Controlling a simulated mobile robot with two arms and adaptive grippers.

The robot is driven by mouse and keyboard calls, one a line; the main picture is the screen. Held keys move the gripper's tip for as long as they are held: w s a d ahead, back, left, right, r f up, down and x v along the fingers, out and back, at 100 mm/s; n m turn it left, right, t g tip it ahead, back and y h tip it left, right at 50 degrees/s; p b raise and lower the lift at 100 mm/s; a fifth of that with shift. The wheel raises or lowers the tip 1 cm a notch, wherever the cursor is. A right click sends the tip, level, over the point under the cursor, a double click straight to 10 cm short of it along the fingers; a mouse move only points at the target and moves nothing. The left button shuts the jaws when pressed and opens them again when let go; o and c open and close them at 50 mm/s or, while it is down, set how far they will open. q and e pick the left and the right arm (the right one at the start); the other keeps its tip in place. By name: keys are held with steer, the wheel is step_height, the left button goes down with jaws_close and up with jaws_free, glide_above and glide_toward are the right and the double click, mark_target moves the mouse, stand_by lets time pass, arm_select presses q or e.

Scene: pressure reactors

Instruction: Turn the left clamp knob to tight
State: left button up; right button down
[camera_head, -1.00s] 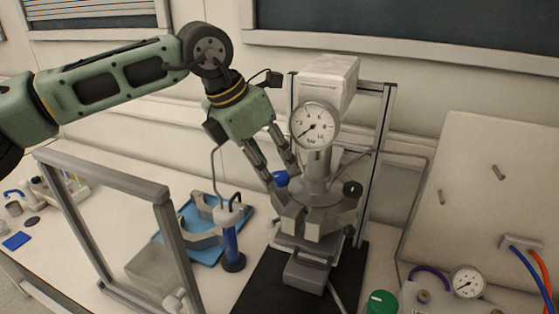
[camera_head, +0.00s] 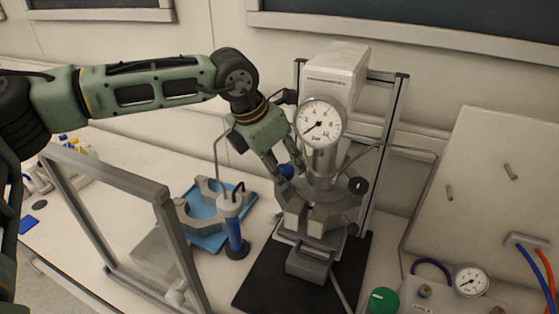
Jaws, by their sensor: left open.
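The pressure reactor (camera_head: 318,215) stands on a black mat in the middle of the head view, with a round gauge (camera_head: 321,120) on top. The left clamp knob (camera_head: 287,171) is blue and sits on the left side of the reactor's clamp. A black clamp knob (camera_head: 358,186) sits on the right side. My left gripper (camera_head: 289,173) comes down from the upper left with its fingers at the blue knob. The fingers are open, and they hide part of the knob. I cannot tell whether they touch it. My right gripper is not in view.
A framed clear shield (camera_head: 170,240) stands at the front left. A blue tray (camera_head: 206,240) holds grey clamp parts, with a blue cylinder (camera_head: 233,235) on a stand beside it. A panel with a small gauge (camera_head: 471,280), a green knob (camera_head: 382,300) and hoses is at the right.

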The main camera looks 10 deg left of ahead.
arm_select(q)
steer(key=c, duration=1.1)
steer(key=shift+m+b, duration=0.3)
steer(key=shift+m, duration=0.3)
steer(key=shift+w+f+m+h, duration=0.1)
steer(key=shift+m+h, duration=0.3)
steer(key=shift+m, duration=0.2)
steer(key=m+g, duration=0.1)
steer(key=m, duration=0.1)
steer(key=shift+w+m+b, duration=0.1)
steer(key=shift+m+b, duration=0.2)
steer(key=shift+b, duration=0.1)
steer(key=m+g, duration=0.1)
steer(key=m, duration=0.2)
steer(key=shift+w+m+g+h, duration=0.15)
steer(key=shift+m+g+h, duration=0.15)
steer(key=shift+g+h, duration=0.1)
steer(key=shift+w+d+r+m+g+p, duration=0.1)
steer(key=shift+m+g+p, duration=0.25)
steer(key=shift+m, duration=0.55)
steer(key=shift+w+r+m+g+p, duration=0.1)
steer(key=shift+m+g+p, duration=0.2)
steer(key=shift+m, duration=0.6)
